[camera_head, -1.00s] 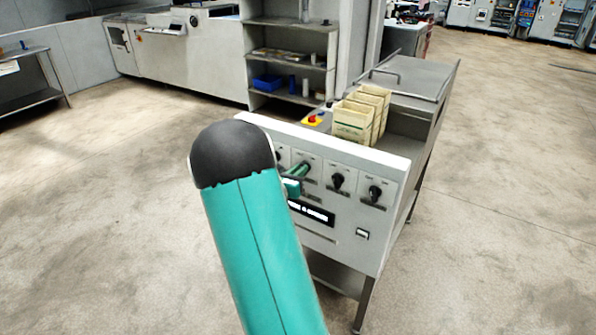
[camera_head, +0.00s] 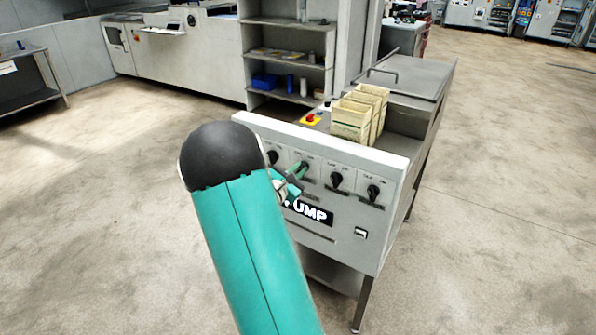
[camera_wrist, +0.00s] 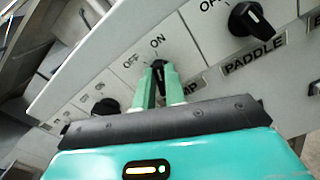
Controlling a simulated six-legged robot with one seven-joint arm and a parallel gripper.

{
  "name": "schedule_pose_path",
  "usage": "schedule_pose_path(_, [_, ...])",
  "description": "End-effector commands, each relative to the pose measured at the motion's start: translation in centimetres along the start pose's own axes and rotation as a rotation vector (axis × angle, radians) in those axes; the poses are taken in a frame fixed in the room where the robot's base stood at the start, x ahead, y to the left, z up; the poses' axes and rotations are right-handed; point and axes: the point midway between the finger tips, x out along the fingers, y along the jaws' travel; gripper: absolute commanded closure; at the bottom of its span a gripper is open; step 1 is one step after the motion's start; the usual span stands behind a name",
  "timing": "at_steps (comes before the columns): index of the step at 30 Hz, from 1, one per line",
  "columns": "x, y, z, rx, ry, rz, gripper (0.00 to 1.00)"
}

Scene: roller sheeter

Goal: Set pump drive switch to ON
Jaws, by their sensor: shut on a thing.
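The pump drive switch (camera_wrist: 160,84) is a black rotary knob on the white panel, mostly hidden between my fingers. In the wrist view, OFF is printed to its left and ON above it, and the end of its label shows as "MP". My gripper (camera_wrist: 160,72) is shut on this knob, with a green finger on each side and the tips below the ON mark. The knob's pointer is too covered to read surely. In the head view, my gripper (camera_head: 302,168) reaches the second knob from the left; my teal arm fills the lower left.
The paddle knob (camera_wrist: 249,19) sits close to the right of my gripper. Another black knob (camera_wrist: 105,107) is to its left. Cartons (camera_head: 352,120) and a red emergency button (camera_head: 311,118) are on top of the machine.

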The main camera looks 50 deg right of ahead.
Motion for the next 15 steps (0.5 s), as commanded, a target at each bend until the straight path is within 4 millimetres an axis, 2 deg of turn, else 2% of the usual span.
schedule_pose_path(8, [-0.04, 0.04, 0.02, 0.003, -0.001, 0.0, 1.0])
schedule_pose_path(9, [-0.05, 0.04, 0.02, 0.003, -0.001, 0.0, 0.86])
schedule_pose_path(12, [-0.04, 0.03, 0.02, 0.003, 0.0, 0.0, 0.67])
schedule_pose_path(15, [-0.03, 0.02, 0.01, 0.002, 0.0, 0.0, 0.66])
